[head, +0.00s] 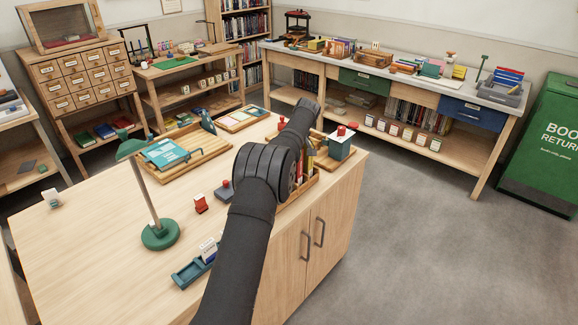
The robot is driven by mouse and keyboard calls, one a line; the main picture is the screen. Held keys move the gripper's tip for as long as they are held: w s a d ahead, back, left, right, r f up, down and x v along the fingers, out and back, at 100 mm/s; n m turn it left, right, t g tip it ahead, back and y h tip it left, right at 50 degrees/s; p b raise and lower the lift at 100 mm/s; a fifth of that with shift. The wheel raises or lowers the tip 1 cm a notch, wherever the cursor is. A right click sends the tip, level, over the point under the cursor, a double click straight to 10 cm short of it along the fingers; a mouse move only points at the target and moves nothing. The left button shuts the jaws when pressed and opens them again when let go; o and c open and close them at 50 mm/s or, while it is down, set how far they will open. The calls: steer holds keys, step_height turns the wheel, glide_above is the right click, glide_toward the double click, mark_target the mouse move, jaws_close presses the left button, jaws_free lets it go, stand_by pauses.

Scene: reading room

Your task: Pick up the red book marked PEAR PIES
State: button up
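My arm rises from the bottom of the head view across the wooden cabinet top (90,240). My gripper is not visible; the arm's own links hide its far end. Just right of the arm, a wooden holder (300,197) stands on the cabinet top with upright book spines in it. A red spine (308,160) shows there, partly covered by the arm. No lettering can be read, so I cannot tell whether it is the book marked PEAR PIES.
A green box (341,147) stands right of the holder. Bare tabletop lies at front left.

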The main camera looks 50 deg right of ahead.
steer(key=shift+f, duration=0.25)
stand_by(0.3)
steer(key=shift+c, duration=0.4)
jaws_close()
